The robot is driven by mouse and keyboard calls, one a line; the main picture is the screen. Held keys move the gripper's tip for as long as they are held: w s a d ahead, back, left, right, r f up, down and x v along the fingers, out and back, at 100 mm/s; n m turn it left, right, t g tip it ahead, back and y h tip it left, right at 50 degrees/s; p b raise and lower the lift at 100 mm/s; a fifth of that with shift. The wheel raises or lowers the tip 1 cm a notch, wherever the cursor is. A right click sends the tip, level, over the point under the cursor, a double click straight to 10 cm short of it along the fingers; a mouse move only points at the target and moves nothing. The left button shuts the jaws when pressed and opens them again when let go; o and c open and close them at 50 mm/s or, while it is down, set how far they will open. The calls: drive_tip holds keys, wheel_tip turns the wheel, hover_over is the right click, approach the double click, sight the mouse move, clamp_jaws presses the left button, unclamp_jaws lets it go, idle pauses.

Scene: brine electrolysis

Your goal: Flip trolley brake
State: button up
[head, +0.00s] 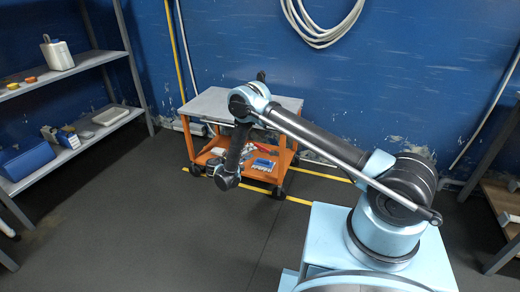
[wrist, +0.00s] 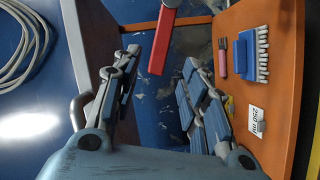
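The trolley (head: 213,103) has a grey top, orange legs and an orange lower shelf, and stands by the blue wall. Its shelf (wrist: 285,30) also shows in the wrist view. A red bar with a grey round end (wrist: 160,45) shows ahead of the fingertips; I cannot tell whether it is the brake. My gripper (wrist: 160,60) is open, its fingers apart with nothing held between them. In the head view my wrist is low in front of the trolley's left side, and the fingers are hard to make out. No brake is clearly identifiable at the dark castors (head: 278,193).
Shelving (head: 105,118) stands left. A coiled hose (head: 320,30) hangs on the wall. The floor in front (head: 180,235) is clear.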

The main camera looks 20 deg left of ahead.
sight(259, 147)
drive_tip(key=x, duration=0.8)
drive_tip(key=shift+w+d, duration=0.1)
drive_tip(key=shift+w, duration=0.2)
clamp_jaws()
